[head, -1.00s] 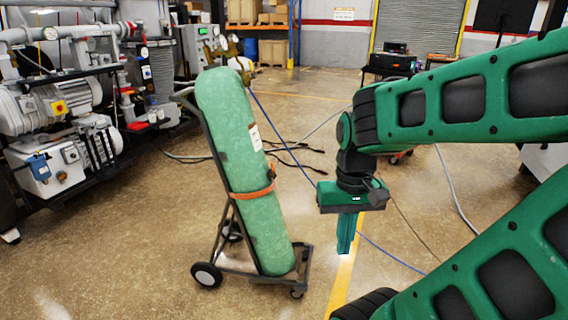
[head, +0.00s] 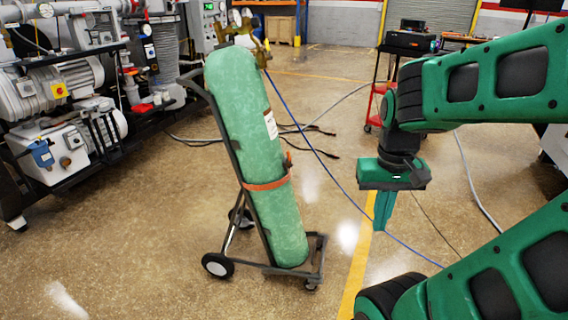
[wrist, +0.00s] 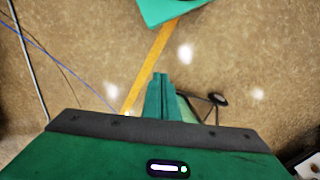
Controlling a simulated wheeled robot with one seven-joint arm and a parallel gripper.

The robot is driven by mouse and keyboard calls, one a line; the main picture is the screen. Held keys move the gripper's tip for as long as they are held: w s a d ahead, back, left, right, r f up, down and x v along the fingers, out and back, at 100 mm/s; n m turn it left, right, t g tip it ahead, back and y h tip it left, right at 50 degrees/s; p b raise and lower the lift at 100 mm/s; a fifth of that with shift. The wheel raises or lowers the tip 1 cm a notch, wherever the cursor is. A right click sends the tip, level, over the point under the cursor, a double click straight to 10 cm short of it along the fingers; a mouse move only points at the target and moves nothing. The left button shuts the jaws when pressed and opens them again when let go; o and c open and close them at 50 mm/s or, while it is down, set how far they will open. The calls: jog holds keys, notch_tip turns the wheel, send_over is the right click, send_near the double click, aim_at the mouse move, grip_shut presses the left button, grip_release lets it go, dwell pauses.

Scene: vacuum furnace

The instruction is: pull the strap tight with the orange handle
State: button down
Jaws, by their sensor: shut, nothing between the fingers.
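An orange strap (head: 266,185) runs around the lower middle of a green gas cylinder (head: 250,130). The cylinder leans on a dark wheeled cart (head: 268,268). A small orange piece, perhaps the orange handle (head: 288,160), sticks up at the strap's right side; it is too small to make out clearly. My gripper (head: 381,228) points down to the right of the cylinder, apart from the strap, with its fingers together and empty. In the wrist view the closed fingers (wrist: 160,76) show above the floor, and part of the cart (wrist: 216,99) shows just right of them.
Pumps and pipework (head: 60,90) stand along the left. A blue hose (head: 345,188) and dark cables (head: 312,135) lie across the floor behind the cylinder. A red and black trolley (head: 376,95) stands at the back.

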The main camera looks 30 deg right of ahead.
aim_at(290, 159)
jog(key=w+d+f+n+h, duration=0.25)
jog(key=w+d+h, duration=0.2)
jog(key=w, duration=0.45)
jog(key=w+d+f+n+t+h, duration=0.1)
jog(key=w+d+f+h, duration=0.25)
jog(key=w+d, duration=0.45)
jog(key=w+d+f+n+h, duration=0.1)
jog(key=w+d+f+h, duration=0.2)
jog(key=w, duration=0.8)
jog(key=w+a+f+n+t, duration=0.5)
jog(key=w+a+n+t, duration=0.1)
jog(key=w, duration=0.3)
jog(key=w+a+f+n+t, duration=0.5)
jog(key=w+a+n+t, duration=0.1)
jog(key=w+a+n, duration=0.2)
jog(key=w+a, duration=0.1)
jog(key=w, duration=0.1)
jog(key=shift+w+a+f+h, duration=0.2)
jog(key=shift+w+f+h, duration=0.1)
jog(key=shift+f, duration=0.05)
jog(key=x, duration=1.4)
jog(key=shift+r, duration=0.2)
